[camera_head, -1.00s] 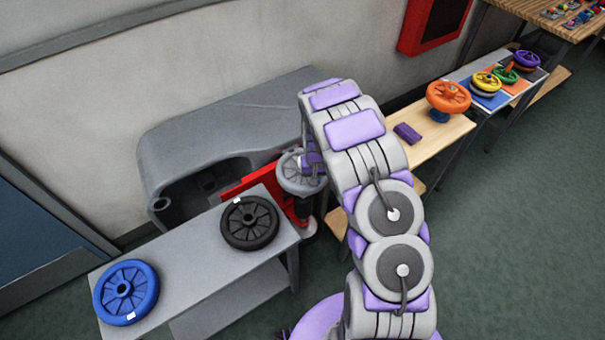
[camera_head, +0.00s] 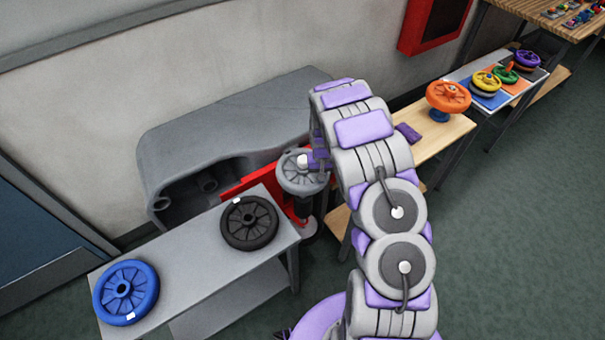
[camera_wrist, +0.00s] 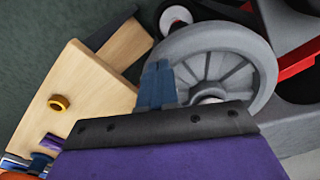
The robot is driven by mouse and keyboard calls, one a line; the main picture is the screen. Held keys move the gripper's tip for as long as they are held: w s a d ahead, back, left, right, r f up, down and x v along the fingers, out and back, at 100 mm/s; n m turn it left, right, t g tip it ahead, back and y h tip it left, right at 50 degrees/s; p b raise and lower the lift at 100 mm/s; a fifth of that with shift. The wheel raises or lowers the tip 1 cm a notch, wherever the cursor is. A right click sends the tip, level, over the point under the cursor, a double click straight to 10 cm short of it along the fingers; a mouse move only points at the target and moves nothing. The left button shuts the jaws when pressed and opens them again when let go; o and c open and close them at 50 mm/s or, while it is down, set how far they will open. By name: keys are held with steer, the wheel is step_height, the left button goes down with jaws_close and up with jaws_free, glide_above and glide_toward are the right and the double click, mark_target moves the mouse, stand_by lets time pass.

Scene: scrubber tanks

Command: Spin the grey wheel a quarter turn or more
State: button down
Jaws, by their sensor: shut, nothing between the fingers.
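The grey wheel (camera_head: 297,176) is mounted on a dark post beside the red frame in the head view, with a white mark on its upper face. In the wrist view the spoked grey wheel (camera_wrist: 179,64) fills the upper middle. My gripper (camera_wrist: 157,82) shows there as blue fingers held together, with nothing between them. The fingertips overlap the left part of the wheel, at the rim and spokes. Whether they touch it I cannot tell. In the head view my arm hides part of the area right of the wheel.
A grey bench (camera_head: 190,262) at the left carries a black wheel (camera_head: 249,222) and a blue wheel (camera_head: 125,291). A large grey housing (camera_head: 225,125) stands behind. A wooden bench (camera_head: 440,143) at the right carries an orange wheel (camera_head: 448,97). Green floor is clear at the right.

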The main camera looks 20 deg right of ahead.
steer(key=shift+r, duration=0.1)
steer(key=shift+r+p, duration=1)
steer(key=shift+r, duration=2.4)
steer(key=shift+r, duration=0.1)
steer(key=s+a+r, duration=0.2)
steer(key=s+r, duration=0.6)
steer(key=r, duration=0.2)
steer(key=s+a+r, duration=0.3)
steer(key=s+r, duration=0.6)
steer(key=r, duration=0.1)
steer(key=s+a+r+n+g, duration=0.1)
steer(key=s+a+r, duration=0.1)
steer(key=s, duration=1)
steer(key=s+a+r+n+b, duration=0.1)
steer(key=s+a+r, duration=0.2)
steer(key=s, duration=0.9)
steer(key=shift+a+r+g, duration=0.15)
steer(key=shift+r+g, duration=0.25)
